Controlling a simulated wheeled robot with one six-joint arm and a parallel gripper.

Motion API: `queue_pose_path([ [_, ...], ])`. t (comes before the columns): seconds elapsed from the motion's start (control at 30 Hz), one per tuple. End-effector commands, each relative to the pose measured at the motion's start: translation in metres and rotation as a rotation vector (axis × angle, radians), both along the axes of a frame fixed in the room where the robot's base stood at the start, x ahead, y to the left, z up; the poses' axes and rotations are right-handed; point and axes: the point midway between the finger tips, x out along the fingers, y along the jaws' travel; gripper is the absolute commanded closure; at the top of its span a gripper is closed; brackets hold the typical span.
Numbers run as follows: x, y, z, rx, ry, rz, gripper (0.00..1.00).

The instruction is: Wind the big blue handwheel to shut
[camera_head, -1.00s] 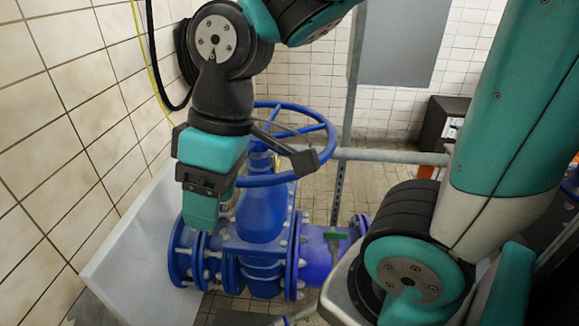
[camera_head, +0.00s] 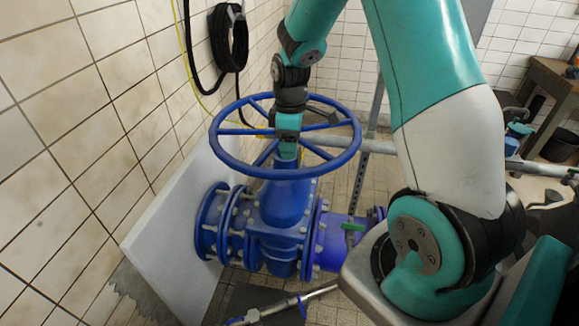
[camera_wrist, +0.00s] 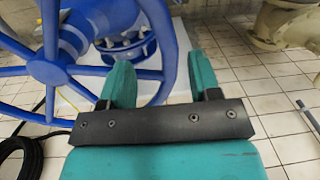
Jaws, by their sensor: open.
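The big blue handwheel (camera_head: 231,167) lies roughly level on top of the blue valve (camera_head: 285,203), with several spokes. In the head view my gripper (camera_head: 287,155) points down at the wheel's middle and hides part of the hub. In the wrist view the gripper (camera_wrist: 160,78) is open and empty, its two teal fingers apart. The wheel's rim (camera_wrist: 163,45) shows between the fingers, and a spoke passes behind the left finger. I cannot tell whether the rim lies at fingertip depth or beyond, or whether anything touches.
A tiled wall (camera_head: 60,130) with a coiled black hose (camera_head: 229,38) stands close on the left. A grey pipe rail (camera_head: 400,147) runs right of the wheel. A green-handled small valve (camera_head: 353,227) sits on the blue pipe.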

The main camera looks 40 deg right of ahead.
Motion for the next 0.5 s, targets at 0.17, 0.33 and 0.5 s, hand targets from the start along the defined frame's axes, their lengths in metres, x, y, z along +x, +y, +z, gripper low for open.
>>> queue_pose_path([
  [0.17, -0.003, 0.003, -0.039, 0.002, 0.008, 0.0, 0.43],
  [0.33, -0.003, 0.004, -0.067, 0.002, 0.004, 0.001, 0.43],
  [0.5, -0.004, 0.005, -0.082, 0.001, 0.001, 0.001, 0.43],
])
